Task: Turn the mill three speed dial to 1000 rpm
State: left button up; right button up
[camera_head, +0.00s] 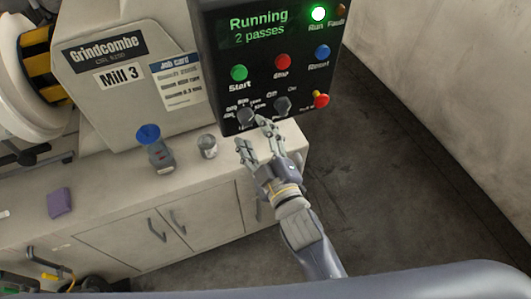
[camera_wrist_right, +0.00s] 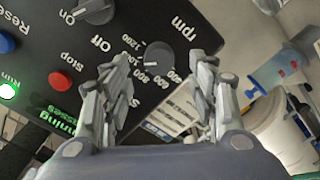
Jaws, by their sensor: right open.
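The mill three control panel (camera_head: 265,60) is black, and its screen (camera_head: 257,27) reads "Running 2 passes". The grey speed dial (camera_head: 246,117) sits at the panel's lower left. In the right wrist view the dial (camera_wrist_right: 160,57) is marked "rpm", with numbers around it including 600, 800 and 1200. A pale mark on it lies on the side toward 800 and 1000; I cannot read it exactly. My right gripper (camera_head: 254,137) is open and empty just in front of the dial. Its fingertips (camera_wrist_right: 163,68) are on either side of the dial, apparently apart from it. My left gripper is out of view.
An Off/On knob (camera_head: 282,104) is right of the dial, with a red and yellow button (camera_head: 320,100) beyond. Start (camera_head: 239,73), Stop (camera_head: 281,61) and Reset (camera_head: 322,52) buttons are above. A blue-capped bottle (camera_head: 155,145) and a metal cup (camera_head: 208,146) stand on the bench below.

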jog(key=v, duration=0.7)
dwell(0.4)
jog(key=s+d+f+m+g+h+b, duration=0.1)
jog(key=s+d+f+g, duration=0.15)
jog(key=f, duration=1.05)
jog(key=s+d+f+m+g+h, duration=0.1)
jog(key=s+f+m+g, duration=0.15)
jog(key=f, duration=1.05)
jog(key=s+d+f+m+g+h+b, duration=0.1)
jog(key=s+d+f+g, duration=0.15)
jog(key=f, duration=1.05)
jog(key=s+d+f+m+g+h, duration=0.1)
jog(key=s+d+f+m+g, duration=0.1)
jog(key=s+f, duration=0.5)
jog(key=s+d+f+m+g+b, duration=0.1)
jog(key=s+d+f+g, duration=0.2)
jog(key=s+d+f, duration=0.4)
jog(key=s+d+f+m+g+h, duration=0.1)
jog(key=s+d+f+m+g, duration=0.1)
jog(key=s+d+f, duration=0.3)
jog(key=s+f+g, duration=0.1)
jog(key=s+f, duration=0.2)
jog(key=s, duration=0.4)
jog(key=shift+s+f+m+g+h+b, duration=0.15)
jog(key=shift+s+m+g+h+b, duration=0.15)
jog(key=shift+m+g+b, duration=0.05)
